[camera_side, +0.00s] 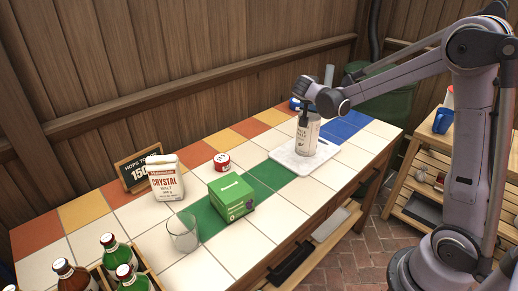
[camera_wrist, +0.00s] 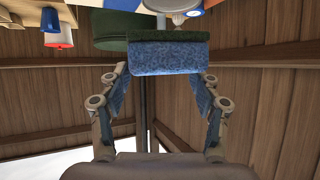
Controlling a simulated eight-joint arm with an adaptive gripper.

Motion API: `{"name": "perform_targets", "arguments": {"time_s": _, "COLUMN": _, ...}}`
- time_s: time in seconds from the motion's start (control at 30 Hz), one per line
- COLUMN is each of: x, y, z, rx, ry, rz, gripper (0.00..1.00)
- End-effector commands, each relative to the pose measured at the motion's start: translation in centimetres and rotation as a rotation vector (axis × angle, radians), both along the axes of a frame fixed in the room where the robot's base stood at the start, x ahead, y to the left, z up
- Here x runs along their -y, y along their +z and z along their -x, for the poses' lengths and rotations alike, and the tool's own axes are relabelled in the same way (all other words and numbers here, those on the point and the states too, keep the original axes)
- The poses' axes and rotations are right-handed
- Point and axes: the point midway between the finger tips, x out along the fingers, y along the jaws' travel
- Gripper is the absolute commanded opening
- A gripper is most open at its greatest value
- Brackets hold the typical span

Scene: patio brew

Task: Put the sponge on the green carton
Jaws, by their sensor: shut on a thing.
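The sponge (camera_wrist: 170,58), blue with a dark green scouring layer, spans the fingertips of my gripper (camera_wrist: 168,80) in the wrist view, and the fingers are shut on it. In the side view my gripper (camera_side: 304,108) is at the back of the tiled table, beside a tall pale can (camera_side: 307,135); the sponge is not clearly made out there. The green carton (camera_side: 231,198) stands mid-table, left of and nearer the viewer than my gripper. Its top is bare.
The can stands on a white board (camera_side: 289,158). Around the carton are a red tin (camera_side: 222,162), a malt bag (camera_side: 164,180), a clear glass (camera_side: 183,235) and a price sign (camera_side: 137,168). Bottles (camera_side: 110,250) fill a crate at front left. Tiles right of the carton are clear.

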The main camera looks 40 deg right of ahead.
Motion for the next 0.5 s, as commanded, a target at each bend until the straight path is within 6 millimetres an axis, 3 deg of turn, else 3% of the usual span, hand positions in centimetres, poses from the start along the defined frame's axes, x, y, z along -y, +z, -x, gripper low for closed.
{"name": "perform_targets", "arguments": {"time_s": 0.03, "x": -2.6, "y": 0.0, "z": -0.4, "rx": 0.001, "ry": 0.025, "rz": -0.001, "gripper": 0.4}}
{"name": "perform_targets", "arguments": {"time_s": 0.3, "x": -13.8, "y": 0.3, "z": -0.4, "rx": 0.01, "ry": 0.107, "rz": -0.002, "gripper": 0.4}}
{"name": "perform_targets", "arguments": {"time_s": 0.5, "x": -19.9, "y": 0.6, "z": 0.8, "rx": 0.015, "ry": 0.153, "rz": -0.005, "gripper": 0.4}}
